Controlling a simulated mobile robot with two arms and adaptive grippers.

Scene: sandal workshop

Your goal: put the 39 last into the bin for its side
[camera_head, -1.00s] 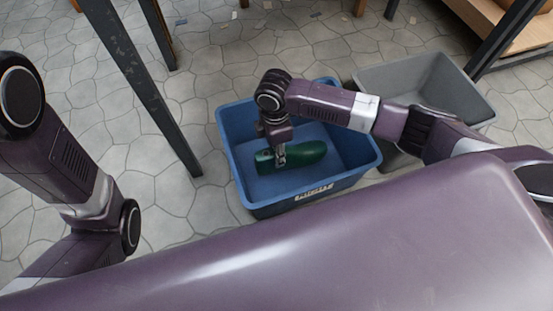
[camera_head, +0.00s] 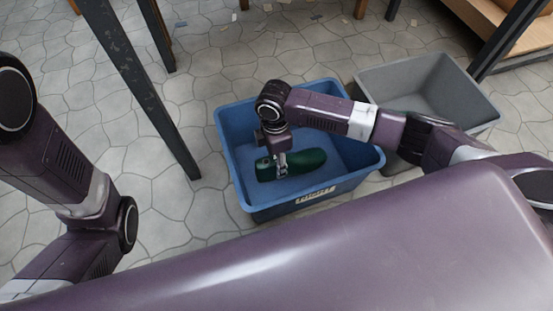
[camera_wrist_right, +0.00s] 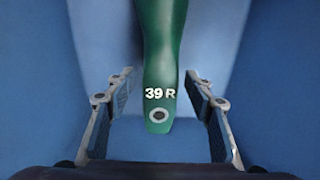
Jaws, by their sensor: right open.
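The green last (camera_head: 305,163) lies in the blue bin (camera_head: 350,182), whose front label reads "RIGHT". In the right wrist view the last (camera_wrist_right: 162,60) shows the white mark "39 R" and a round hole near its end. My right gripper (camera_head: 281,172) is down inside the blue bin at the last's left end. In the wrist view the right gripper (camera_wrist_right: 160,105) is open, one finger on each side of the last, with gaps between. The last appears to rest on the bin floor. My left gripper is not in view; only part of the left arm shows.
A grey bin (camera_head: 440,85) stands to the right of the blue bin and looks empty where visible. A dark table leg (camera_head: 150,95) stands to the left. A wooden shelf (camera_head: 510,30) is at the upper right. Stone floor (camera_head: 215,60) is open behind the bins.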

